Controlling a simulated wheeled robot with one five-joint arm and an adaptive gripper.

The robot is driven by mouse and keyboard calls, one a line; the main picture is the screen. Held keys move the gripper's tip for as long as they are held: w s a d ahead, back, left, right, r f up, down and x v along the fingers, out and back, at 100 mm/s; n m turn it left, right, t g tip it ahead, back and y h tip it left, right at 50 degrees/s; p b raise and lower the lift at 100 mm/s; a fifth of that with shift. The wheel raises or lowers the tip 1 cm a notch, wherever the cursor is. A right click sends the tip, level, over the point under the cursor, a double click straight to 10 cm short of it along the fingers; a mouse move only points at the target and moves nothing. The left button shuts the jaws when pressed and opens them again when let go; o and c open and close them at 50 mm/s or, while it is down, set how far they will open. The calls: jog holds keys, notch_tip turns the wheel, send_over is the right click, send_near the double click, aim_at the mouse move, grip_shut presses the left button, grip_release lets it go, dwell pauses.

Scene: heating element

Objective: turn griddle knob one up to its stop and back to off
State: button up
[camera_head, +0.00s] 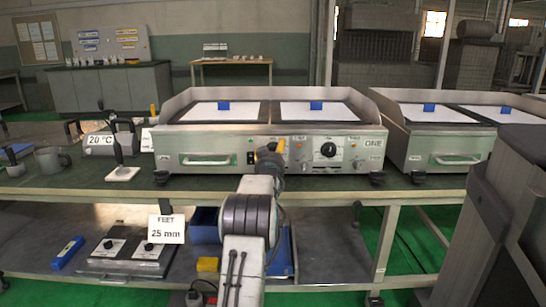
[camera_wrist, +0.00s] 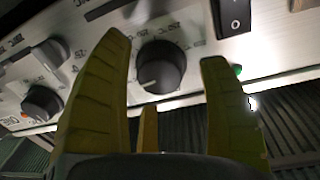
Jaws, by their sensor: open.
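Griddle ONE (camera_head: 215,143) stands on the green bench, with its label at the right end of the front panel. In the wrist view a black round knob (camera_wrist: 161,67) shows between the two yellow fingers of my gripper (camera_wrist: 165,50). The fingers are apart, with visible gaps to the knob's sides. A white mark shows on the knob's lower left. I cannot tell how deep the fingertips reach around it.
A second knob (camera_head: 328,150) is on the panel's right half. A black rocker switch (camera_wrist: 235,15) and a green lamp (camera_wrist: 238,70) are close to the right finger. Another griddle (camera_head: 420,148) stands to the right.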

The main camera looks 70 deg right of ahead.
jog(key=shift+w+d, duration=0.15)
jog(key=shift+d, duration=0.4)
jog(key=c, duration=1.2)
jog(key=shift+r, duration=0.1)
jog(key=m, duration=0.3)
jog(key=shift+r+m, duration=0.1)
jog(key=shift+m, duration=2)
jog(key=shift+r, duration=0.1)
